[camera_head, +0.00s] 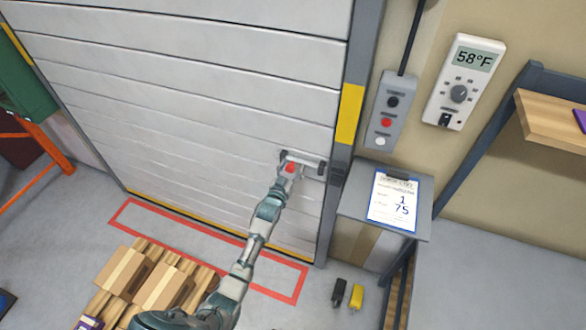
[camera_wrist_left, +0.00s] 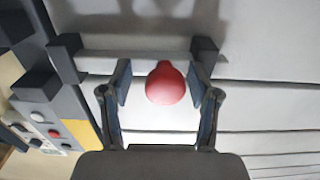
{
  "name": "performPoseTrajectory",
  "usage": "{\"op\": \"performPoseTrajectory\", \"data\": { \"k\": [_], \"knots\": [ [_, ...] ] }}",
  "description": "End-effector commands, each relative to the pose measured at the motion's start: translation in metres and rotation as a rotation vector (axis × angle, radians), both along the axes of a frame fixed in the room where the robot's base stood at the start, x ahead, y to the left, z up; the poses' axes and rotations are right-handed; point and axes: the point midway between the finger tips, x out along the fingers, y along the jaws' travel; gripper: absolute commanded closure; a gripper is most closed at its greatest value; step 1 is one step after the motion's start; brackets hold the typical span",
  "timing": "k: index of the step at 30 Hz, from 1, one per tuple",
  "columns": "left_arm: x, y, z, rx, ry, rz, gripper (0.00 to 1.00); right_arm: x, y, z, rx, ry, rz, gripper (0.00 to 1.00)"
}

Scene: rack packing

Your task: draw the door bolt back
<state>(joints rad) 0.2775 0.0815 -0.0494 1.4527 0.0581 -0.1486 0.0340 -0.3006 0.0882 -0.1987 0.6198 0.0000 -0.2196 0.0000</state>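The door bolt (camera_wrist_left: 100,66) is a pale bar across dark brackets on the white slatted door (camera_head: 200,90), near the door's edge. It also shows in the head view (camera_head: 309,161). Its red knob (camera_wrist_left: 165,84) sits between the fingers of my left gripper (camera_wrist_left: 160,82), closer to the right finger in the wrist view. The fingers are apart, and a gap shows to the left of the knob. In the head view my left gripper (camera_head: 291,172) is at the bolt and partly covers it. How far the bolt reaches into the frame is unclear. My right gripper is not visible.
A grey post with a yellow band (camera_head: 349,113) borders the door. A button box (camera_head: 384,110) and a thermostat (camera_head: 464,82) hang on the wall. A clipboard (camera_head: 393,200) lies on a small stand. Cartons (camera_head: 160,287) on a pallet stand on the floor.

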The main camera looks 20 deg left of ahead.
Motion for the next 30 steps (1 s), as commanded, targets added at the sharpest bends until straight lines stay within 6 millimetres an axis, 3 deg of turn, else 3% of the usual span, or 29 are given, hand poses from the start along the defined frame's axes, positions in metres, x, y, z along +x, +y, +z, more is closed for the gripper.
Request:
{"op": "performPoseTrajectory", "data": {
  "k": [4, 8, 21, 30],
  "knots": [
    [-0.002, 0.000, 0.000, 0.000, 0.001, 0.000, 0.39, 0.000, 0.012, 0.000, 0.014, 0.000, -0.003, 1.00],
    [-0.011, 0.000, -0.001, 0.000, 0.002, 0.000, 0.39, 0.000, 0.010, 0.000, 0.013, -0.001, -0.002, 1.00],
    [-0.098, 0.006, -0.004, -0.002, 0.004, 0.000, 0.39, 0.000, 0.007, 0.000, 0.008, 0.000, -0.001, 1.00],
    [-0.117, 0.008, -0.004, -0.003, 0.004, 0.000, 0.39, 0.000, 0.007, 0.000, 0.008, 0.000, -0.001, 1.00]
  ]
}}
